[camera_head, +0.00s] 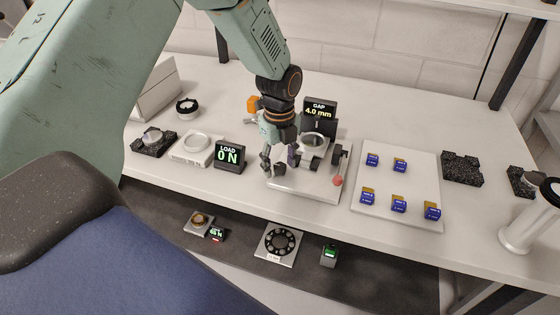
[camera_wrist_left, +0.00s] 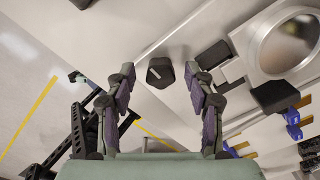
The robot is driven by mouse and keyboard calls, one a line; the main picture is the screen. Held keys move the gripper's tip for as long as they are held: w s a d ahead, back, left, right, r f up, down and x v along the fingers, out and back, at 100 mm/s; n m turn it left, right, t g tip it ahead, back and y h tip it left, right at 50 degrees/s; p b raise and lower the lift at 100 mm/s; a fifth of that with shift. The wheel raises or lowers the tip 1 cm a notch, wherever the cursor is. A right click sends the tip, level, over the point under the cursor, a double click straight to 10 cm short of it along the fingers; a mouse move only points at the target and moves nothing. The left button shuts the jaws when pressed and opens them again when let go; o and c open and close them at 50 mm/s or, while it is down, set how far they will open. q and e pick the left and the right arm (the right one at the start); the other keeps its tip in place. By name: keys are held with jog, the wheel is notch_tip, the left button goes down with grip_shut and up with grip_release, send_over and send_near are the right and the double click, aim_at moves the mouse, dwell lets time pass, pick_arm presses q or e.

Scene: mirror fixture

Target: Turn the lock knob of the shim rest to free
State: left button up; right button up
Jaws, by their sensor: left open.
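The fixture's pale base plate (camera_head: 318,190) stands mid-bench, with a round mirror mount (camera_head: 312,140) and a red ball-ended lever (camera_head: 337,181). A black faceted knob (camera_head: 280,169) sits at its left front corner. In the left wrist view the knob (camera_wrist_left: 160,72) shows a pale mark on top and lies between the fingertips, with a gap on both sides. I take it for the lock knob; no label is readable. My left gripper (camera_head: 279,160) is open above it, fingers pointing down. The round mirror (camera_wrist_left: 286,43) is right of the fingers. My right gripper is not in view.
A GAP display (camera_head: 319,111) reads 4.0 mm behind the fixture; a LOAD display (camera_head: 229,157) reads 0 N at its left. A white tray (camera_head: 408,216) with several blue shim pieces lies at the right. Black blocks (camera_head: 462,168) stand beyond it. The back right bench is clear.

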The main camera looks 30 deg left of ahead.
pick_arm(q)
jog(key=shift+r, duration=0.1)
jog(key=shift+c, duration=1.4)
grip_shut()
